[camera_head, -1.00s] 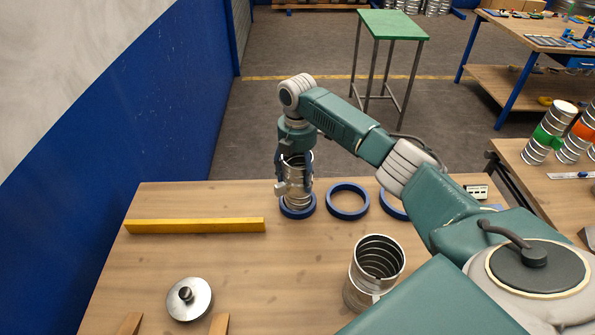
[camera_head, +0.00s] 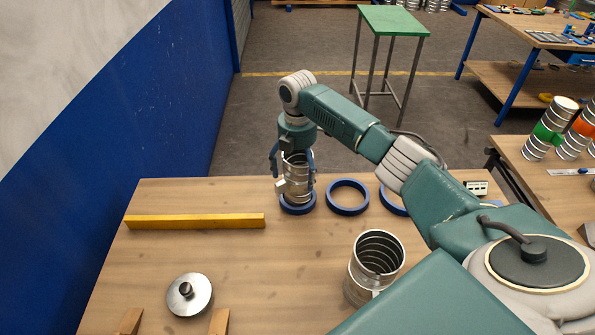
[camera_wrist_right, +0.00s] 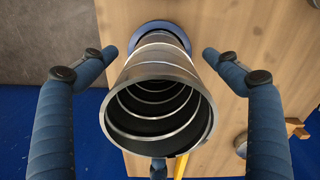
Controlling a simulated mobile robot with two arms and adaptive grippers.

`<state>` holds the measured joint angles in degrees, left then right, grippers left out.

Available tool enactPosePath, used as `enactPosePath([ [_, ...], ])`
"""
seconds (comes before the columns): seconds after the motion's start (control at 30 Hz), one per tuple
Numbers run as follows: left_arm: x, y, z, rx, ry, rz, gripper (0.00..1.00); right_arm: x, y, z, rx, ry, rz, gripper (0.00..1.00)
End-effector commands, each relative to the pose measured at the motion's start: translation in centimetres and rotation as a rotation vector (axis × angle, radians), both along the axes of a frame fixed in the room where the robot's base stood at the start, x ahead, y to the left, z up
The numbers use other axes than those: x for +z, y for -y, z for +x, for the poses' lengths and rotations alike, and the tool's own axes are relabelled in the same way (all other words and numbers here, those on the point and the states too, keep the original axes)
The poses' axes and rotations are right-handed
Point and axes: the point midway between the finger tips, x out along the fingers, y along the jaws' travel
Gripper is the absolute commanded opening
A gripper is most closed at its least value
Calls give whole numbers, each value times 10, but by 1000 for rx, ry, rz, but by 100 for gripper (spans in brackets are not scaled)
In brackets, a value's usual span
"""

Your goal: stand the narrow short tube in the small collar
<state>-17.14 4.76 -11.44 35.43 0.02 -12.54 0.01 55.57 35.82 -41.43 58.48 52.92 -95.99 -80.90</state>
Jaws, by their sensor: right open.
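The narrow short tube (camera_head: 297,180), a ribbed silver metal tube, stands upright at the small collar (camera_head: 298,209), a blue ring at the left end of a row of rings. Its lower end appears to sit inside the ring. My right gripper (camera_head: 292,165) is open around the tube from above, fingers apart on both sides. In the right wrist view the tube (camera_wrist_right: 160,105) shows its open mouth, with the gripper's fingers (camera_wrist_right: 158,55) clear of its wall and the blue collar (camera_wrist_right: 165,27) around its far end. My left gripper is not in view.
Two more blue rings, one in the middle (camera_head: 347,197) and one partly behind my right arm, lie to the right. A wider tube (camera_head: 374,267) stands near the front. A yellow bar (camera_head: 195,221), a silver lid (camera_head: 189,295) and wooden blocks (camera_head: 219,321) lie left.

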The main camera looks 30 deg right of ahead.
Motion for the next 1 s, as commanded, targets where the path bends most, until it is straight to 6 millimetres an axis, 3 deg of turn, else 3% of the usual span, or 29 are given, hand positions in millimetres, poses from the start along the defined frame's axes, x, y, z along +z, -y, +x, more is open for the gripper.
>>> enactPosePath([
  [0.4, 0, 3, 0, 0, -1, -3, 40, 80, 0, 2, 0, 7, 0, 88],
  [0.6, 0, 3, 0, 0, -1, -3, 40, 109, 0, 2, -1, 6, 1, 88],
  [1.0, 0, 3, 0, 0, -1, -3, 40, 118, 0, 1, 0, 3, 1, 88],
])
